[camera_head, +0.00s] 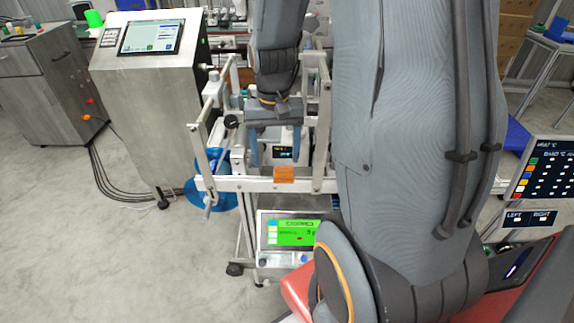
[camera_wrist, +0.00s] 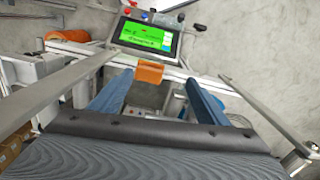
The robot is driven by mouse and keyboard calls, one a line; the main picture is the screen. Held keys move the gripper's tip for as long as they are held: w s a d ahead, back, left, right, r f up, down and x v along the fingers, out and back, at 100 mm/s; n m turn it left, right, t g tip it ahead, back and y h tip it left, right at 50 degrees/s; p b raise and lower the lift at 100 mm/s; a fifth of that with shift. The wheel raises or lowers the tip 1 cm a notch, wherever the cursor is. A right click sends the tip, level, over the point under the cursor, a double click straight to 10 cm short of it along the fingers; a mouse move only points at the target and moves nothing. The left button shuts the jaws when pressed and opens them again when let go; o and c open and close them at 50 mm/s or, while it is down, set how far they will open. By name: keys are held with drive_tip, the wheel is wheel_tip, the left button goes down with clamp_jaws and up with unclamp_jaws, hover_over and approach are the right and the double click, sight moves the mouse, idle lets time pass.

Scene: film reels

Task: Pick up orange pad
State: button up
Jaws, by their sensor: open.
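The orange pad (camera_head: 284,174) is a small block on the front cross rail of the metal frame in the head view. In the wrist view the orange pad (camera_wrist: 149,73) shows beyond my fingertips, near the middle of the picture. My gripper (camera_head: 277,150) is open, with its two blue fingers pointing down inside the frame, behind the pad in the head view. In the wrist view my gripper (camera_wrist: 160,90) has its fingers apart and nothing between them. The pad lies past the left finger's tip; I cannot tell the exact gap.
A metal frame (camera_head: 240,184) with side bars surrounds my gripper. A green-screen display (camera_head: 290,232) stands below the front rail. A steel cabinet with a screen (camera_head: 150,75) is at the left, with cables on the floor. Open floor (camera_head: 100,250) lies at the lower left.

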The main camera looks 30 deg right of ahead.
sight(284, 168)
drive_tip(key=d, duration=0.1)
drive_tip(key=d+m, duration=0.1)
drive_tip(key=shift+w+d+p, duration=0.3)
drive_tip(key=shift+w+d, duration=0.1)
drive_tip(key=shift+f, duration=0.9)
drive_tip(key=shift+s+a+f+p, duration=0.1)
drive_tip(key=shift+f+p, duration=0.35)
drive_tip(key=shift+f, duration=1.05)
drive_tip(key=shift+s+f+p, duration=0.1)
drive_tip(key=shift+f+p, duration=0.35)
drive_tip(key=shift+f, duration=1.05)
drive_tip(key=shift+w, duration=0.1)
drive_tip(key=c, duration=1.3)
